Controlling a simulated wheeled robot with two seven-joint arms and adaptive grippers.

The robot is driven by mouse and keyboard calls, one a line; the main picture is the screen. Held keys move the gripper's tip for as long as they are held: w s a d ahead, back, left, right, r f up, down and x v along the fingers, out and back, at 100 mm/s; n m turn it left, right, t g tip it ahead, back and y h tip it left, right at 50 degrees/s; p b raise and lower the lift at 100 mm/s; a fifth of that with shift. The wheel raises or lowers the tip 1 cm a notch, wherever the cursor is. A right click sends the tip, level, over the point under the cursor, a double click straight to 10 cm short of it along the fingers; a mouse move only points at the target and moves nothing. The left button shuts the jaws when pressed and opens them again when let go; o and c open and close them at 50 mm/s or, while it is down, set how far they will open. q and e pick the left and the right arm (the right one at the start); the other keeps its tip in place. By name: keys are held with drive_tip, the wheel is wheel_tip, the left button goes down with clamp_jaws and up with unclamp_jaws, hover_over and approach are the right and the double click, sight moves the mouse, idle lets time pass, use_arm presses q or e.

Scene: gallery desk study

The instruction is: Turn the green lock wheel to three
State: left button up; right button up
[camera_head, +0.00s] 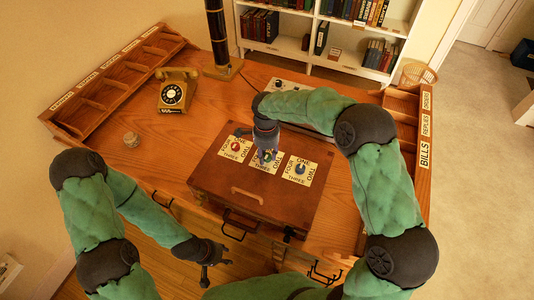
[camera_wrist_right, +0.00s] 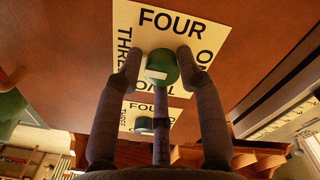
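The wooden box (camera_head: 238,190) on the desk carries three lettered cards with wheels. The green lock wheel (camera_head: 267,156) is on the middle card, partly hidden by my right gripper (camera_head: 266,150). In the right wrist view the green wheel (camera_wrist_right: 162,62) with its white mark sits between the fingertips (camera_wrist_right: 160,56). The fingers are close around it; I cannot tell whether they press on it. FOUR is at the top of its card and THREE at the left in this view. I cannot tell which word the mark points to. My left gripper (camera_head: 214,262) is open and empty before the desk.
A red wheel (camera_head: 236,146) is on the left card and a blue wheel (camera_head: 300,168) on the right card. A telephone (camera_head: 174,92), a cork-like stopper (camera_head: 131,140) and a lamp column (camera_head: 218,40) stand on the desk. The desk left of the box is largely clear.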

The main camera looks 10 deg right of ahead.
sight(266, 156)
drive_tip(key=shift+o, duration=0.7)
drive_tip(key=shift+a, duration=0.1)
drive_tip(key=shift+w+r, duration=0.1)
drive_tip(key=shift+r, duration=0.45)
wheel_tip(266, 156, up, 11)
